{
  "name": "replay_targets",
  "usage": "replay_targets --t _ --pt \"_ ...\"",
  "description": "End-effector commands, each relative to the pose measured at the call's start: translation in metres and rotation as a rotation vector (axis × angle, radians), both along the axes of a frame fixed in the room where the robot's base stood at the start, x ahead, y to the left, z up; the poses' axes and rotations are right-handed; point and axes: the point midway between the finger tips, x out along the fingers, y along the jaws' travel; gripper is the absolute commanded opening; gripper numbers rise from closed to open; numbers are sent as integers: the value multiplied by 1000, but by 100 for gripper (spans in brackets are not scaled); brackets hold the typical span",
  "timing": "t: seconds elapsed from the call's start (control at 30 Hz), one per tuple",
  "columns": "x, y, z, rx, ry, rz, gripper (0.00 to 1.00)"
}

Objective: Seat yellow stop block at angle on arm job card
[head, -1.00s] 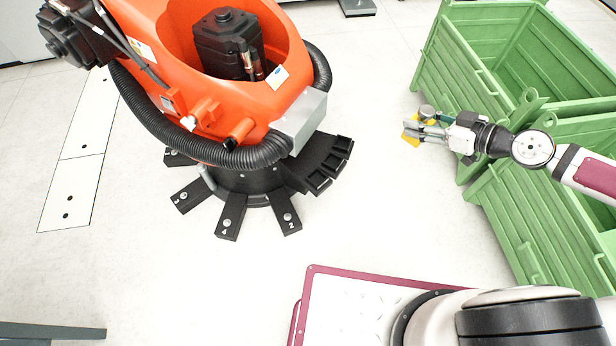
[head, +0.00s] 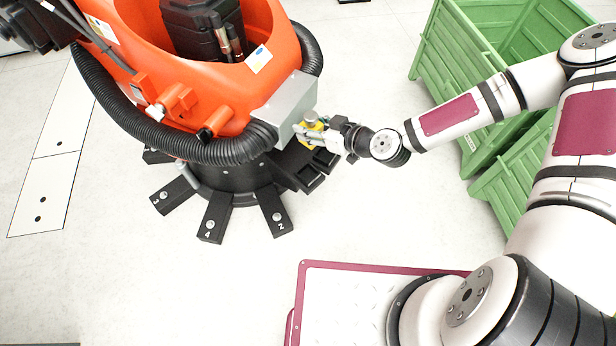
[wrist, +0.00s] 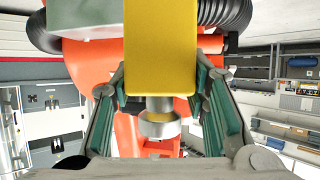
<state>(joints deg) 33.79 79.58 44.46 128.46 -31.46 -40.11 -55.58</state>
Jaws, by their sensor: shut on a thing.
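My gripper (head: 308,132) is shut on the yellow stop block (head: 313,123), just right of the grey box (head: 285,103) on the orange robot arm (head: 245,95). In the wrist view the yellow block (wrist: 160,45) stands upright between the green-padded fingers (wrist: 160,85), with a round metal stud below it. I cannot tell whether the block touches the robot or its base. A small white card with a blue mark (head: 259,60) is on the orange housing; I cannot read it or tell whether it is the job card.
The black base has radial arms with numbers, such as 2 (head: 275,215) and 4 (head: 216,220), and open black slots (head: 306,178) below my gripper. A thick black hose (head: 165,140) wraps the orange robot. Green crates (head: 470,110) stand at right. Pale floor (head: 370,220) between is clear.

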Motion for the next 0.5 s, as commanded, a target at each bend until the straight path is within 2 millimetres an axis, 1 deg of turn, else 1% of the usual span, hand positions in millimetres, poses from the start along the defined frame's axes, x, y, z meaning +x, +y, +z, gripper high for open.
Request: replay_targets --t 0.03,0.2,0.27,0.3,0.5 --pt "-2 16 -21 3 -1 3 0" --pt "-12 50 -74 3 0 -17 0" --pt "-17 60 -92 3 0 -24 0" --pt "-20 66 -105 2 -1 -29 0" --pt "-39 91 -165 2 -2 -49 0"
